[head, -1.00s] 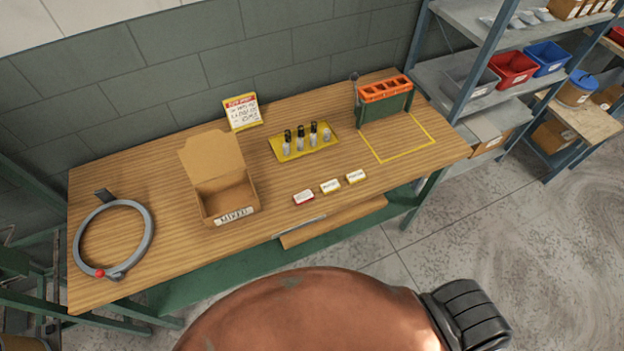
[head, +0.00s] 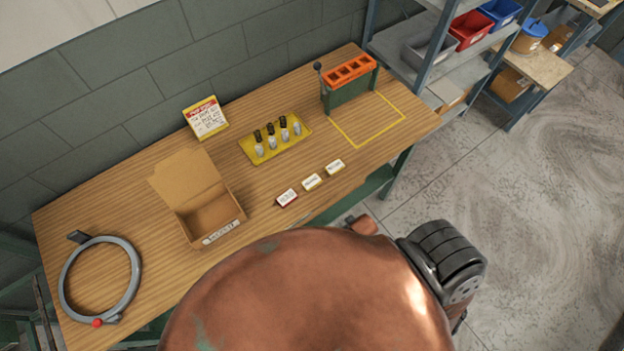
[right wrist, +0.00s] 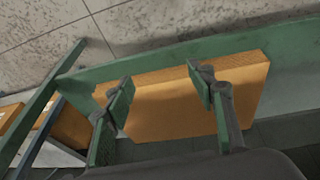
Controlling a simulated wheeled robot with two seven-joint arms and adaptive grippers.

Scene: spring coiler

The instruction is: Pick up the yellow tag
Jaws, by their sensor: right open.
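Three small white-faced tags lie in a slanting row near the front edge of the wooden table. In the head view the left one (head: 287,198) has a red edge. The middle tag (head: 311,181) and the right tag (head: 335,167) both show yellow edges. The print is too small to read. My right gripper (right wrist: 162,92) is open and empty in the right wrist view, its fingers apart in front of a wooden panel. No tag shows in that view. My left gripper is not in view.
The table (head: 110,205) bears an open cardboard box (head: 212,218), a grey ring (head: 135,270), a yellow tray (head: 262,152) with several bottles, a sign (head: 205,117) and an orange-topped rack (head: 350,72). A green frame (right wrist: 160,62) borders the wooden panel (right wrist: 170,105) by my right gripper.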

